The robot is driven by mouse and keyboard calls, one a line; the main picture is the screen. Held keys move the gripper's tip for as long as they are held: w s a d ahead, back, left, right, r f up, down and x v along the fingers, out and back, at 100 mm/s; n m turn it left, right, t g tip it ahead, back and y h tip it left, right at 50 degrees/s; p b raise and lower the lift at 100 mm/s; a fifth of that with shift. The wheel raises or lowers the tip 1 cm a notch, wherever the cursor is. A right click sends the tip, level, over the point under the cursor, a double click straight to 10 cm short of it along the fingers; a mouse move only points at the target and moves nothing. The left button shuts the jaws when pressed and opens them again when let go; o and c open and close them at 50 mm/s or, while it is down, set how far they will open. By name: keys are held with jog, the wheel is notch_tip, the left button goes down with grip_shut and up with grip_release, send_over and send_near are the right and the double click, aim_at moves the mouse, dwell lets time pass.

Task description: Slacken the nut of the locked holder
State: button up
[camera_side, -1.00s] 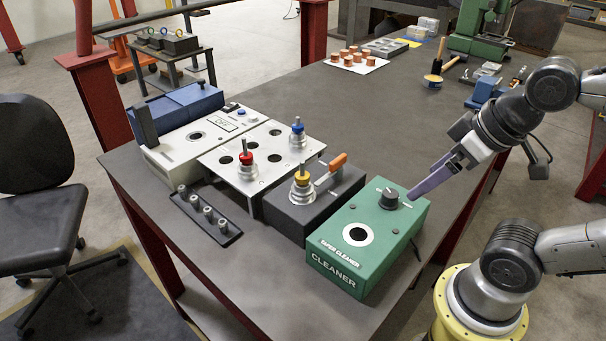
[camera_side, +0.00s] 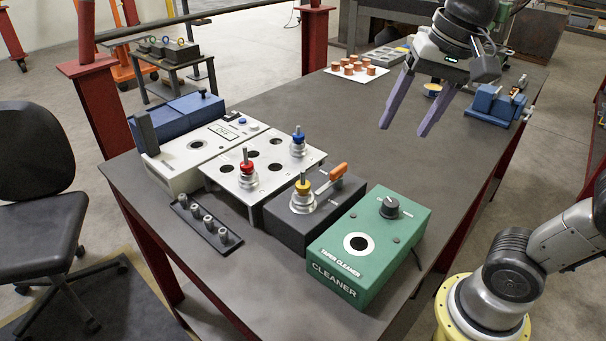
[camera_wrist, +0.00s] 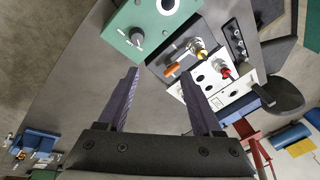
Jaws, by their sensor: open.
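A tool holder with a yellow ring (camera_side: 303,187) stands upright in a dark grey block (camera_side: 285,212). A lever with an orange handle (camera_side: 338,171) lies beside it, its metal end close to the holder; I cannot tell whether they touch. The yellow-ringed holder also shows in the wrist view (camera_wrist: 201,53), with the orange handle (camera_wrist: 171,70) beside it. My gripper (camera_side: 405,128) is open and empty, with purple fingers pointing down. It hangs above the table, behind and to the right of the block in the side view.
A green taper cleaner box (camera_side: 372,244) stands right of the block. Left of it, a light plate (camera_side: 225,178) bears red-ringed (camera_side: 246,166) and blue-ringed (camera_side: 298,139) holders. A dark rack (camera_side: 188,208) lies in front. Copper-coloured pieces (camera_side: 350,68) stand behind. The middle table is clear.

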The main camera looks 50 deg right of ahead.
jog(key=w+a+r+m+g, duration=0.2)
jog(key=w+a+r+m, duration=0.1)
jog(key=w, duration=0.6)
jog(key=g, duration=0.1)
send_near(303, 171)
jog(key=shift+n, duration=0.4)
notch_tip(303, 171, down, 11)
jog(key=shift+w+f, duration=0.1)
jog(key=shift+w, duration=0.05)
grip_shut()
